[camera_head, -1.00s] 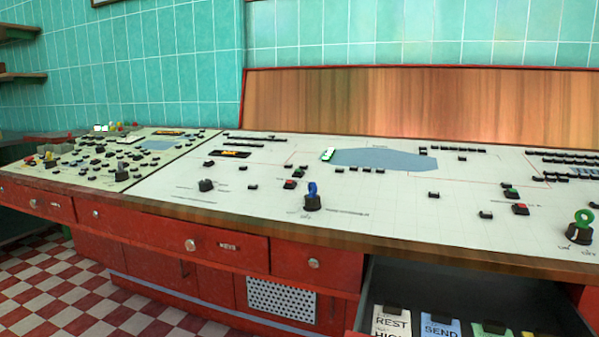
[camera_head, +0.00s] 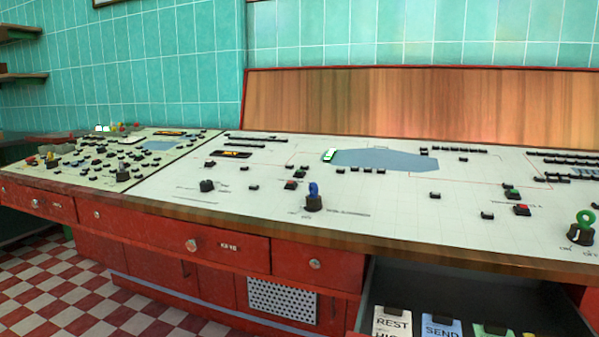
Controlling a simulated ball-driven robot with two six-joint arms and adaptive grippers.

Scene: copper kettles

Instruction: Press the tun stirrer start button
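A long control desk (camera_head: 400,208) with a pale sloping panel carries many small black, red and green buttons and switches. One red-topped button (camera_head: 522,209) sits at the right, with a green-topped button (camera_head: 512,192) just behind it. Another red-and-black button pair (camera_head: 291,185) sits left of centre. The labels are too small to read, so I cannot tell which is the tun stirrer start button. A blue key switch (camera_head: 313,197) and a green key switch (camera_head: 582,228) stand near the front edge. Neither of my grippers shows.
An open drawer (camera_head: 470,275) at the lower right holds several tags, including one reading REST (camera_head: 392,324) and one reading SEND (camera_head: 441,327). Closed red drawers (camera_head: 180,238) run along the front. Checkered floor (camera_head: 60,290) is free at the lower left.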

